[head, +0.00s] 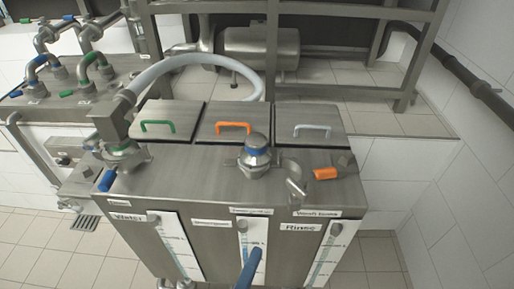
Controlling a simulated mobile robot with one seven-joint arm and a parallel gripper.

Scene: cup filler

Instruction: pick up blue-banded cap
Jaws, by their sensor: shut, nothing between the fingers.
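The blue-banded cap (257,150) is a grey metal domed cap with a blue band around it. It sits upright on a hexagonal metal fitting on top of the steel tank (200,178), near the middle of the picture. My gripper is not in view, and nothing touches the cap.
Behind the cap are lids with green (157,127), orange (233,128) and white (312,130) handles. An orange-handled valve (325,173) stands right of it. A blue-handled valve (107,180) and white hose (190,58) are to the left. A blue rod (248,268) rises in front.

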